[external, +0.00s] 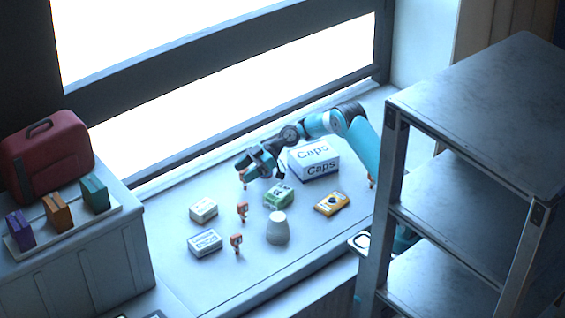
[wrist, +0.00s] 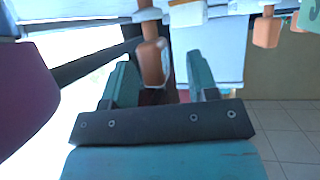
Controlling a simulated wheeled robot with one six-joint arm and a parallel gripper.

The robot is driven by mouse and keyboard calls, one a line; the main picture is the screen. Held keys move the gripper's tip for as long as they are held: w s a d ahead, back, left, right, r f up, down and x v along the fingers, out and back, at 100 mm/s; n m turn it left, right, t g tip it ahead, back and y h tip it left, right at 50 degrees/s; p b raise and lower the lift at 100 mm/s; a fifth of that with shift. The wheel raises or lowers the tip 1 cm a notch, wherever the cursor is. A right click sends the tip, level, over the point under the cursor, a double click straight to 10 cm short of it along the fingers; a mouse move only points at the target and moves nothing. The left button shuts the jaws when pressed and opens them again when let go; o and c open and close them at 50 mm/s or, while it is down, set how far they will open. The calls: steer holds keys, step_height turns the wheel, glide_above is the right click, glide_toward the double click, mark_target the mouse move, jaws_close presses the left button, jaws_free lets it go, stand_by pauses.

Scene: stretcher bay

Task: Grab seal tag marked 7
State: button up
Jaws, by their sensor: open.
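Several small orange seal tags stand on the pale counter (external: 170,215). One tag (external: 243,177) is right at my gripper (external: 251,168), one (external: 242,210) stands mid-counter and one (external: 236,243) is nearer the front. No number is legible on any of them. In the wrist view, my gripper (wrist: 160,70) is open with two teal fingers. An orange tag (wrist: 152,62) shows between the fingers, and I cannot tell whether they touch it. Another tag (wrist: 266,31) hangs into that view at the upper right.
A Caps box (external: 314,160), green-and-white box (external: 279,195), yellow box (external: 332,203), white cup (external: 278,229) and two white boxes (external: 203,210) (external: 205,242) share the counter. A metal shelf (external: 480,110) stands right. A red case (external: 47,155) is left.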

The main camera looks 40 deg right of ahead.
steer(key=shift+w+a+f, duration=0.1)
steer(key=shift+a, duration=0.05)
jaws_close()
